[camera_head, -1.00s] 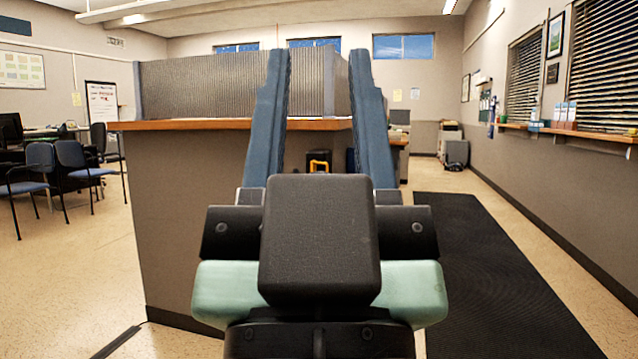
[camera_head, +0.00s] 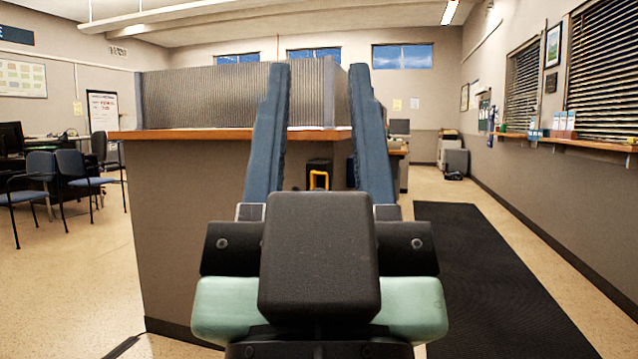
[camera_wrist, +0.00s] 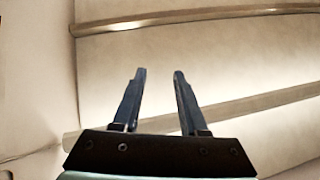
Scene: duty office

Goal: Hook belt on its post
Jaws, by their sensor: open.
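My gripper (camera_head: 319,66) is in the middle of the head view, its two blue-grey fingers pointing up and ahead. It is open, with a clear gap and nothing between the fingers. In the wrist view, the gripper (camera_wrist: 159,72) is also open and empty against the pale ceiling and its beams. I cannot make out a belt or a post in either view. My gripper and wrist hide part of the counter and floor ahead.
A counter (camera_head: 190,220) with a wooden top and ribbed screen (camera_head: 205,98) stands ahead, left of centre. Chairs (camera_head: 85,180) are at the far left. A black floor mat (camera_head: 480,270) runs along the right. A yellow-framed dark object (camera_head: 319,180) shows between the fingers.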

